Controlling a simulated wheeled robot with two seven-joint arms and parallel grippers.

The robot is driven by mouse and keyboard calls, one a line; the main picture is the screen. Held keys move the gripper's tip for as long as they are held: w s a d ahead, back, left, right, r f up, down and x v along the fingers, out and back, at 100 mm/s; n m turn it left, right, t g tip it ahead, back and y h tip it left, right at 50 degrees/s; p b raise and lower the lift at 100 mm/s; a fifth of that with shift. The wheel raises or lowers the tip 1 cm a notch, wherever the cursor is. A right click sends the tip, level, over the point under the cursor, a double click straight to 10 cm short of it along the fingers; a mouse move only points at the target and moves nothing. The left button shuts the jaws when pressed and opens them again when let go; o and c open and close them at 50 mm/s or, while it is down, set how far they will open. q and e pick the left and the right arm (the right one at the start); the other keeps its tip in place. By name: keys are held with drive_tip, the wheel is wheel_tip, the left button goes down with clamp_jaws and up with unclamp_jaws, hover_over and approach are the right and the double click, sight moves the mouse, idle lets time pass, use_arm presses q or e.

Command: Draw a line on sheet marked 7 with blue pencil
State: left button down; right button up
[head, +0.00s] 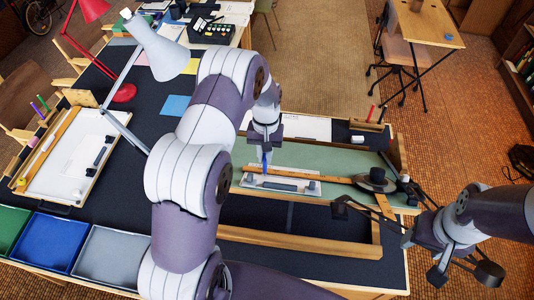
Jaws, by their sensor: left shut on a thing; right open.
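My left gripper (266,146) is shut on the blue pencil (265,160), which points down. It is above the green drafting board (335,160), close to a pale strip (310,187) on that board. I cannot tell whether the tip touches. A white sheet (310,127) shows behind the gripper, partly hidden by my arm. Another sheet (75,165) lies on the board at the left. No number 7 is legible on any sheet. My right gripper (388,222) is open and empty at the board's right front.
A wooden bar and a round black object (374,180) lie on the green board. A red pencil (370,113) stands behind it. Blue (50,243) and grey (110,255) trays sit at the left front. A white lamp (158,50) rises at the back left.

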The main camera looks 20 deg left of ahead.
use_arm(q)
drive_tip(key=shift+a, duration=0.2)
drive_tip(key=shift+w+a+r+p, duration=0.1)
drive_tip(key=shift+w+r+p, duration=0.3)
drive_tip(key=shift+r, duration=0.3)
drive_tip(key=shift+w+a+r+p, duration=0.1)
drive_tip(key=shift+w+r+p, duration=0.15)
drive_tip(key=shift+w+r, duration=0.35)
drive_tip(key=shift+w+a+r+p, duration=0.1)
drive_tip(key=shift+w+r+p, duration=0.2)
drive_tip(key=shift+r, duration=0.5)
wheel_tip(320, 180, up, 7)
drive_tip(key=w+p, duration=0.2)
drive_tip(key=p, duration=0.2)
drive_tip(key=shift+w+a+p, duration=0.3)
drive_tip(key=shift+a+p, duration=0.05)
drive_tip(key=shift+p, duration=0.05)
drive_tip(key=shift+r, duration=0.1)
